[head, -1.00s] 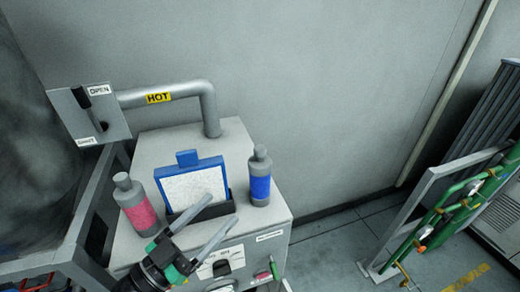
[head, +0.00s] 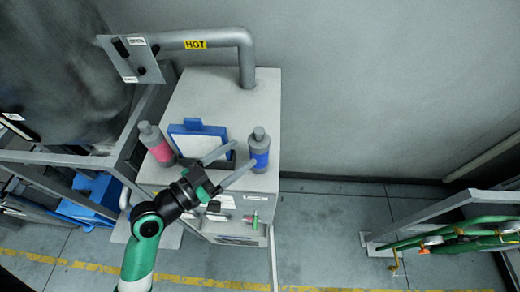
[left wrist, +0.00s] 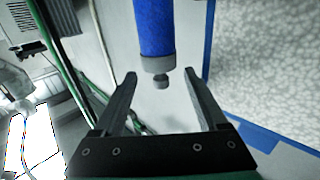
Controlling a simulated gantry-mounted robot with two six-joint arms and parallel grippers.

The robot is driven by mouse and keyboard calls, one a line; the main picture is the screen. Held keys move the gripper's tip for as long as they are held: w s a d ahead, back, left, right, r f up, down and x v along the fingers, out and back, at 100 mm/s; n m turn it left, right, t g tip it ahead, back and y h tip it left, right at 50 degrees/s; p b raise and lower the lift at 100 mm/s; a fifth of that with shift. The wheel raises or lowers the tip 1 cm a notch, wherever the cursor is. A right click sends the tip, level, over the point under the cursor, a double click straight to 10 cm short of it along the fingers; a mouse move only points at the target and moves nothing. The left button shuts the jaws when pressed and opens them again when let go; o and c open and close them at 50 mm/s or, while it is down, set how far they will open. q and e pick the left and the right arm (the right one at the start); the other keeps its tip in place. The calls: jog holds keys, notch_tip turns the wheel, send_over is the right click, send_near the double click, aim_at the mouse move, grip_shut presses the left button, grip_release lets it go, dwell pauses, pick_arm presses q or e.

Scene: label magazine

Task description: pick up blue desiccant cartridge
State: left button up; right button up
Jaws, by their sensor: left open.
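The blue desiccant cartridge (head: 260,157) stands upright on the grey machine top, right of the blue-framed panel. It has a blue band and a grey cap. My left gripper (head: 243,153) is open and empty, with its fingers pointing at the cartridge from the left. One fingertip overlaps the cartridge's lower left side in the head view. In the left wrist view, the cartridge (left wrist: 156,30) lies ahead, its cap end appearing between the open fingertips (left wrist: 159,75). I cannot tell how deep it is between them. My right gripper is not in view.
A pink-banded cartridge (head: 161,150) stands left of the blue-framed panel (head: 199,129). A pipe marked HOT (head: 220,40) and a lever plate (head: 130,58) are behind. A green-railed frame (head: 450,230) stands at right. Open floor lies between.

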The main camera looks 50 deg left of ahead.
aim_at(251, 147)
pick_arm(q)
jog(key=shift+w+r, duration=0.15)
jog(key=shift+w, duration=0.55)
jog(key=w+p, duration=0.1)
jog(key=w, duration=0.4)
jog(key=shift+w+d+p, duration=0.15)
jog(key=shift+w+p, duration=0.2)
jog(key=shift+w, duration=0.05)
grip_shut()
